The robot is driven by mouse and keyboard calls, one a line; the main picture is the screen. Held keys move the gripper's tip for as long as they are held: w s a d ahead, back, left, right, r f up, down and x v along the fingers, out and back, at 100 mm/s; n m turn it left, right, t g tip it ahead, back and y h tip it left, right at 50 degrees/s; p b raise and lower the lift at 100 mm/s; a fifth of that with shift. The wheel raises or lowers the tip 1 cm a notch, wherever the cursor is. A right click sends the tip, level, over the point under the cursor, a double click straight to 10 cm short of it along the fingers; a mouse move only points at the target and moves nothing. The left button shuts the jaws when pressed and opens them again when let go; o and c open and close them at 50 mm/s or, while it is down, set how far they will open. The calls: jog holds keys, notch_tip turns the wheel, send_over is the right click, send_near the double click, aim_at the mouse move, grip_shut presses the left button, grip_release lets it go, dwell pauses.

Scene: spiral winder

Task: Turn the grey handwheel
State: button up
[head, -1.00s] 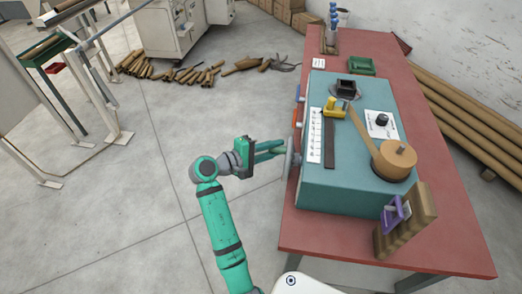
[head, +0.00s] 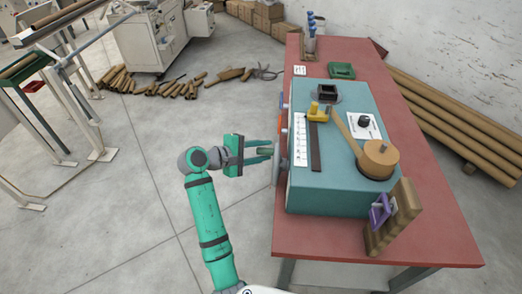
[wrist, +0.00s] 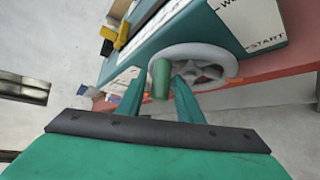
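The grey handwheel (wrist: 225,62) is on the left side of the teal winder machine (head: 332,185). In the head view the handwheel (head: 282,150) is seen nearly edge-on. In the wrist view it shows a pale rim, spokes and a green handle (wrist: 162,78) sticking out towards me. My gripper (head: 268,151) is level with the wheel on its left. Its two fingers in the wrist view (wrist: 160,92) are apart, one on each side of the handle. A gap shows between the handle and the left finger; contact at the right finger is unclear.
The machine stands on a red table (head: 425,215). A yellow part (head: 314,108), a tan roll (head: 378,158) and a black knob (head: 364,121) are on top. A wooden block with a purple part (head: 381,210) stands at the near end.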

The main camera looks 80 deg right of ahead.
jog(key=shift+w+a+r, duration=0.15)
jog(key=shift+w+a, duration=0.1)
jog(key=shift+w, duration=0.2)
jog(key=v, duration=0.9)
jog(key=shift+a+r, duration=0.2)
jog(key=shift+a, duration=0.15)
jog(key=shift+w, duration=0.1)
